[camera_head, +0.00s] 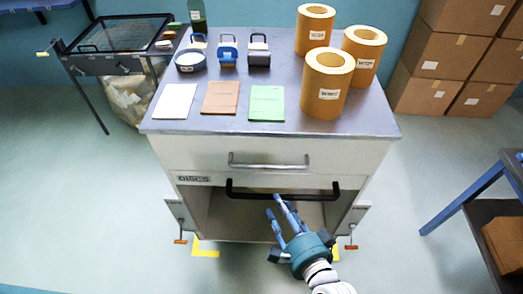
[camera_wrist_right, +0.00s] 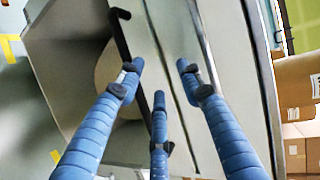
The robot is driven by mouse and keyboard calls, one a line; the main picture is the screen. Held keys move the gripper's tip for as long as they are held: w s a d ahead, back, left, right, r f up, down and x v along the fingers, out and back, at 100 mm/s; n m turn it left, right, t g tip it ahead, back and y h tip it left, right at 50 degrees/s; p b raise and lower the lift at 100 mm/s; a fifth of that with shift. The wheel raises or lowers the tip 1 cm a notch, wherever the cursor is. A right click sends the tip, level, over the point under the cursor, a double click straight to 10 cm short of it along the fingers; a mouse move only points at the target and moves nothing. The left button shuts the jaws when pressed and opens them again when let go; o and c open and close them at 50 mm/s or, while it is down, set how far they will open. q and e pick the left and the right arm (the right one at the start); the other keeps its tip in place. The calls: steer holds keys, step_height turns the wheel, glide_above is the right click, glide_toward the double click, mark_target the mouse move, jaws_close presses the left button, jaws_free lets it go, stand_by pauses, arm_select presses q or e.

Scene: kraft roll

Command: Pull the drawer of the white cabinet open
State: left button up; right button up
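The white cabinet (camera_head: 215,152) stands in front of me under a grey top. Its upper drawer has a silver handle (camera_head: 268,165), and the drawer front looks flush. Below it is a panel labelled DISCS with a black bar handle (camera_head: 250,195); the handle also shows in the right wrist view (camera_wrist_right: 122,40). My right gripper (camera_head: 280,207) is just below and in front of the black handle. Its blue fingers are spread with nothing between them in the right wrist view (camera_wrist_right: 160,82). Whether a finger touches the handle I cannot tell. My left gripper is not in view.
Brown rolls (camera_head: 322,92), coloured sheets (camera_head: 267,103) and stamps (camera_head: 228,52) stand on the cabinet top. The space under the black handle is open. A blue-framed table (camera_head: 468,204) is at right, boxes (camera_head: 437,60) behind. The floor in front is clear.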

steer(key=m+t, duration=0.1)
glide_toward(265, 168)
steer(key=f, duration=0.1)
steer(key=shift+p+x, duration=0.9)
steer(key=shift+x, duration=4.35)
steer(key=shift+d+r, duration=0.1)
steer(key=shift+d, duration=0.05)
steer(key=shift+c, duration=0.2)
jaws_close()
